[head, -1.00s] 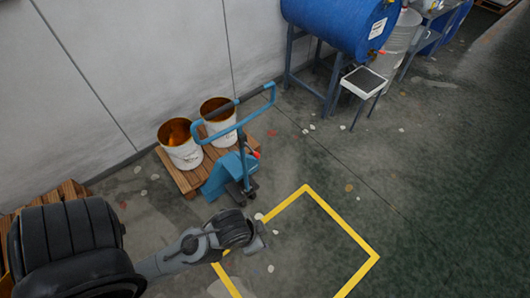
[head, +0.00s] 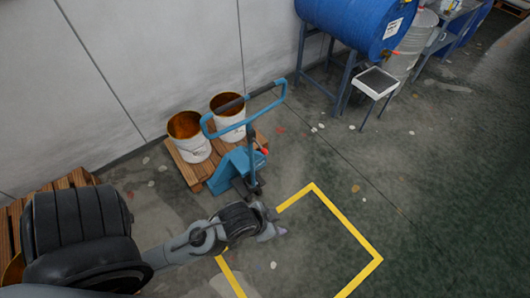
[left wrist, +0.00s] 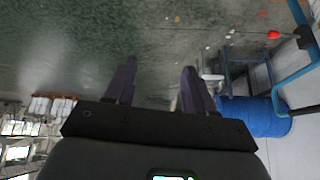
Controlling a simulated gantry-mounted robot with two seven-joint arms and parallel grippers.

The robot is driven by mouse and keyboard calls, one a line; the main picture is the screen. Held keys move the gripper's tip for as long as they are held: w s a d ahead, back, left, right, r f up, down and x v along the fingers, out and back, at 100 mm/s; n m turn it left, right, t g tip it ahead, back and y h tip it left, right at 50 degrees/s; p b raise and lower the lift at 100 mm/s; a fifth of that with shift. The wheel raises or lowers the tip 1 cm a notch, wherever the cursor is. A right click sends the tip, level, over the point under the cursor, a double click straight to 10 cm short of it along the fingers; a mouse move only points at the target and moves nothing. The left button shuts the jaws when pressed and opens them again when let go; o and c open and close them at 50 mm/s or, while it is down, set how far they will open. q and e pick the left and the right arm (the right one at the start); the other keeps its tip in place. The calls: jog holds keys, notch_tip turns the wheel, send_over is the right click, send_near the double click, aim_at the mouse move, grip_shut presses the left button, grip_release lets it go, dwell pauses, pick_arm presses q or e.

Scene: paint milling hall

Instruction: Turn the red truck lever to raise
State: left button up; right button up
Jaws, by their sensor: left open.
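The blue pallet truck (head: 233,170) stands upright with its forks toward a wooden pallet, its looped handle (head: 272,89) at the top. The red lever (head: 263,151) shows as a small red spot on the right of the truck's column. In the left wrist view a red knob (left wrist: 273,34) shows at upper right beside the blue handle (left wrist: 292,78). My left gripper (head: 279,225) is in front of the truck, lower in the picture and apart from it. Its two fingers (left wrist: 158,82) are spread with nothing between them. My right gripper is not in view.
Two white buckets (head: 196,148) with brown insides stand on the pallet (head: 198,172) by the wall. A blue drum (head: 350,22) on a stand and a small stool-like scale (head: 376,81) are at upper right. A yellow floor outline (head: 345,222) surrounds bare floor.

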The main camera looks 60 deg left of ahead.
pick_arm(q)
jog(key=w+a+f+n+t+y+b, duration=0.1)
jog(key=w+a+f+n+y+b, duration=0.35)
jog(key=a, duration=0.65)
jog(key=w+a+f+n+y+b, duration=0.1)
jog(key=a+f+n+y+b, duration=0.2)
jog(key=a+f+y+b, duration=0.55)
jog(key=w+a+f+n+t+y+b, duration=0.1)
jog(key=w+a+f+n+y+b, duration=0.3)
jog(key=a, duration=0.8)
jog(key=n+g+y+b, duration=0.2)
jog(key=n+g+b, duration=0.8)
jog(key=b, duration=1.6)
send_near(264, 151)
jog(key=s+a+f+m, duration=0.1)
jog(key=s+f, duration=0.2)
jog(key=s, duration=0.2)
jog(key=w+r+n+b, duration=0.2)
jog(key=w+b, duration=0.4)
jog(key=b, duration=0.2)
jog(key=shift+h, duration=0.3)
jog(key=a, duration=0.3)
jog(key=s+a+b, duration=0.1)
jog(key=a, duration=0.5)
jog(key=shift+s+a+r+b, duration=0.15)
jog(key=shift+s+r+b, duration=0.05)
jog(key=shift+b, duration=0.2)
